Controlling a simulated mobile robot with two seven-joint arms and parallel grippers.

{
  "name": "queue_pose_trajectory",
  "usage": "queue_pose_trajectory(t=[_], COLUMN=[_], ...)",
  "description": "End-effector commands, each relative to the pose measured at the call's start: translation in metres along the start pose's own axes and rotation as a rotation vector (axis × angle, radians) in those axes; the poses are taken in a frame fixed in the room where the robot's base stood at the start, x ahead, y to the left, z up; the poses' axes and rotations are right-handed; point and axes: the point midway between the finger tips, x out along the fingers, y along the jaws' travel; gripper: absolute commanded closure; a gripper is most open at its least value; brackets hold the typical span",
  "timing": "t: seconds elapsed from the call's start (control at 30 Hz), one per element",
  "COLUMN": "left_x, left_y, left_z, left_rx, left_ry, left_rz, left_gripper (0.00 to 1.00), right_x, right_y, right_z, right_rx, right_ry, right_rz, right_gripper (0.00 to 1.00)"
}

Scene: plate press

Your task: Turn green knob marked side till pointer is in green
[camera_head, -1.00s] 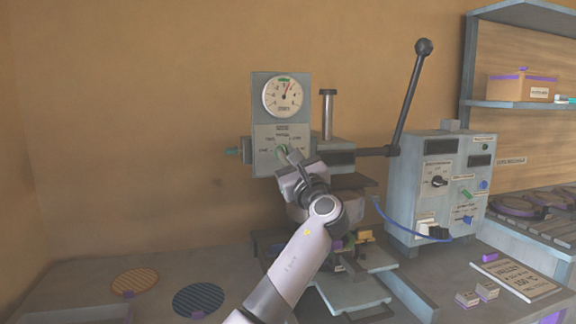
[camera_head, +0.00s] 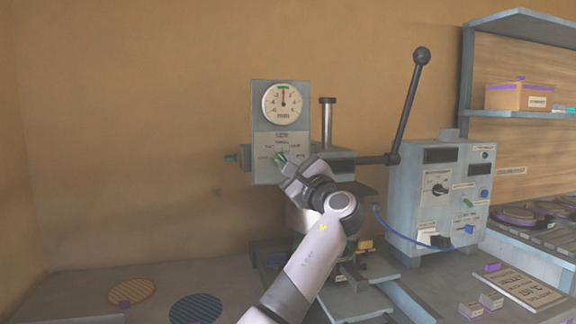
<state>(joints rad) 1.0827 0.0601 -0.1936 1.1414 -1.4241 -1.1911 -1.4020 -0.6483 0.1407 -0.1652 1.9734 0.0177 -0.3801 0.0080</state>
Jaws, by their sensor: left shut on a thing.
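My right gripper is not in view.
A long black lever (camera_head: 408,105) rises right of the panel. A grey control box (camera_head: 404,200) with knobs stands further right, joined by a blue cable (camera_head: 387,228). Orange (camera_head: 133,291) and dark blue (camera_head: 196,308) discs lie on the bench at left.

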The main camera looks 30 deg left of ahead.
Motion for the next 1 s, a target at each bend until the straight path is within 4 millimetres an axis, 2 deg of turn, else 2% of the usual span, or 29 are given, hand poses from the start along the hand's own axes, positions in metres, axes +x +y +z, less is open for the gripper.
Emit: queue_pose_trajectory(t=[0.17,0.2,0.23,0.27,0.57,0.67,1.0], left_x=[0.0,0.0,0.0,0.0,-0.002,-0.012,-0.063], left_y=[0.0,0.0,0.0,0.0,0.0,0.0,0.001], left_z=[0.0,0.0,0.0,0.0,-0.001,-0.002,-0.001], left_rx=[0.001,0.001,0.001,0.001,0.001,0.001,0.0], left_ry=[0.002,0.002,0.002,0.002,0.001,0.002,0.003], left_rz=[0.001,0.001,0.001,0.001,-0.001,-0.003,-0.001], left_gripper=[1.0,0.73,0.63,0.61,0.61,0.61,0.61], right_x=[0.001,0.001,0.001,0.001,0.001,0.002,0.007], right_y=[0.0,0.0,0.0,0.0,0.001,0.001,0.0], right_z=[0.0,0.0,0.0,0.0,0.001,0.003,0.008], right_rx=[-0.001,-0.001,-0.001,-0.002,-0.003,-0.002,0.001], right_ry=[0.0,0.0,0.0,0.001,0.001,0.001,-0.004], right_rz=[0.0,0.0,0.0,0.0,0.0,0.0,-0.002], right_gripper=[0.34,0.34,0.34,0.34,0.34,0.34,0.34])
